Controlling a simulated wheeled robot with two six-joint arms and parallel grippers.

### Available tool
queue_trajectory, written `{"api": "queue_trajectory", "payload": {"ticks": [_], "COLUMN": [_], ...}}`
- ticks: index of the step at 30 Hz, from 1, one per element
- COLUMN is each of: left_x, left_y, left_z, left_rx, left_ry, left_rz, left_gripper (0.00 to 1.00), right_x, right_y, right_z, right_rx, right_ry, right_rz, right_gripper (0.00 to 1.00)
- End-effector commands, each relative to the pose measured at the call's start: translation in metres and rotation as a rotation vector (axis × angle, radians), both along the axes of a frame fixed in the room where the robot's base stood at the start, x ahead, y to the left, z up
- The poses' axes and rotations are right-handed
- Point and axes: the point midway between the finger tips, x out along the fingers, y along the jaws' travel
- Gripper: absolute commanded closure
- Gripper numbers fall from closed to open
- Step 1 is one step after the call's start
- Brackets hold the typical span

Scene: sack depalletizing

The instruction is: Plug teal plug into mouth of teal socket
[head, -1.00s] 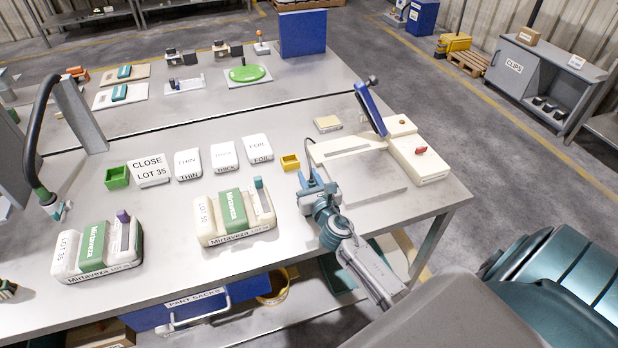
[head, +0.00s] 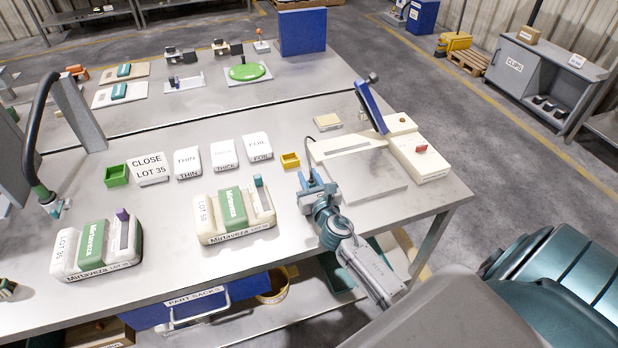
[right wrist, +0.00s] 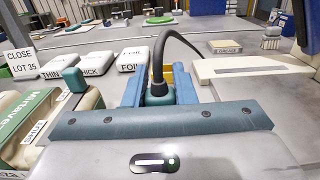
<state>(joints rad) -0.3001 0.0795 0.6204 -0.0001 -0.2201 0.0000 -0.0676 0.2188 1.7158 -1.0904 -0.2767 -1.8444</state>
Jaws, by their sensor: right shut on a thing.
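My right gripper (head: 308,184) is above the front of the table, left of the heat sealer. In the right wrist view its blue fingers (right wrist: 159,88) are shut on a teal plug (right wrist: 158,97) with a thick black cable (right wrist: 159,55) rising from its top. The cable bends over to the right, toward the sealer. I cannot make out a teal socket for certain; my gripper hides the surface right below the plug. A small teal block (head: 259,182) stands on the Lot 50 sack and also shows in the right wrist view (right wrist: 75,80).
The cream sealer (head: 418,160) with its raised blue arm (head: 370,107) stands right of my gripper. The Lot 50 sack (head: 233,213) is close on the left. A yellow bin (head: 290,160) and several white labelled blocks (head: 223,155) lie behind.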

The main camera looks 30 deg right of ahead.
Motion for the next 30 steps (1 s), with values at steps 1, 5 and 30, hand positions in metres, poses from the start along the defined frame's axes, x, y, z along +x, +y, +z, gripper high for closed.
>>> {"api": "queue_trajectory", "payload": {"ticks": [1,5,30], "left_x": [0.0,0.0,0.0], "left_y": [0.0,0.0,0.0], "left_z": [-0.002,-0.005,-0.024], "left_rx": [0.0,0.0,0.0], "left_ry": [0.0,0.0,0.0], "left_rz": [0.0,0.0,0.0], "left_gripper": [0.64,0.64,0.64], "right_x": [0.0,0.0,0.0], "right_y": [0.0,0.0,0.0], "right_z": [-0.002,-0.006,-0.027], "right_rx": [0.0,0.0,0.001], "right_ry": [0.0,0.0,0.0], "right_rz": [0.0,0.0,0.0], "right_gripper": [1.0,1.0,1.0]}}
